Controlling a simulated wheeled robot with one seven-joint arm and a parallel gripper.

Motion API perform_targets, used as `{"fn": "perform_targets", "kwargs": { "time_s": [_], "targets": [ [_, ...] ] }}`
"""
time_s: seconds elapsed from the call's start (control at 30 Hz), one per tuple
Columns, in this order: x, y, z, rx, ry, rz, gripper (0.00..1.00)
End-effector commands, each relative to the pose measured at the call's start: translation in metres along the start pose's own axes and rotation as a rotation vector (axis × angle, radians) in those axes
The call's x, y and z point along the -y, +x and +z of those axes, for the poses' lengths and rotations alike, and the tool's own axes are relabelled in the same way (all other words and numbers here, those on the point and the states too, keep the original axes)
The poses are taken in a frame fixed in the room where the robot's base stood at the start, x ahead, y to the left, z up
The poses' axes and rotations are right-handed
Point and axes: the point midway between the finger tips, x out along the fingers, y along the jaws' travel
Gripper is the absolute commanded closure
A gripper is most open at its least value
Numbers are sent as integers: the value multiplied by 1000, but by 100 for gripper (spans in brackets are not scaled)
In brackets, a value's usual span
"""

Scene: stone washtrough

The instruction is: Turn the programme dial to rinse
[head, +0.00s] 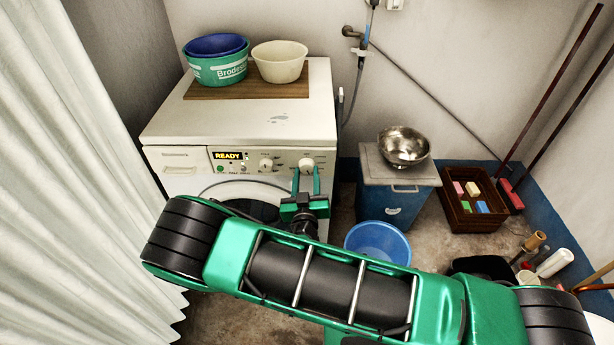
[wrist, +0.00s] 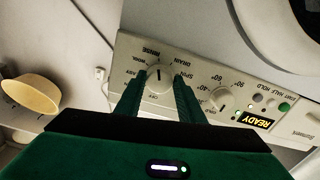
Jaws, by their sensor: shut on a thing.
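The programme dial (wrist: 160,78) is a round white knob on the washing machine's control panel (wrist: 200,85). Labels including RINSE, DRAIN, SPIN and OFF ring it in the wrist view, where the panel appears turned over. In the head view the dial (head: 306,164) is at the panel's right end. My gripper (head: 306,180) is at the dial from the front, and in the wrist view its two green fingers (wrist: 160,88) are shut on the knob's sides. I cannot tell clearly which label the dial's mark faces.
A smaller knob (head: 266,164) and a display reading READY (head: 228,156) are left of the dial. Tubs (head: 280,62) stand on the machine. A blue bucket (head: 377,241) and a blue cabinet (head: 392,203) with a metal bowl (head: 403,146) stand to the right. A white curtain (head: 70,180) hangs left.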

Motion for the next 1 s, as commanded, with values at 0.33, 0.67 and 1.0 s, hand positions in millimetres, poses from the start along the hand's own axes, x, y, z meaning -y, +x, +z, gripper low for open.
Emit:
{"fn": "perform_targets", "kwargs": {
  "time_s": [0.33, 0.67, 1.0],
  "targets": [
    [1, -1, 4, 10, 48, -3, 87],
    [2, -1, 4, 10, 48, -4, 58],
    [0, 0, 1, 3, 46, -1, 46]
  ]
}}
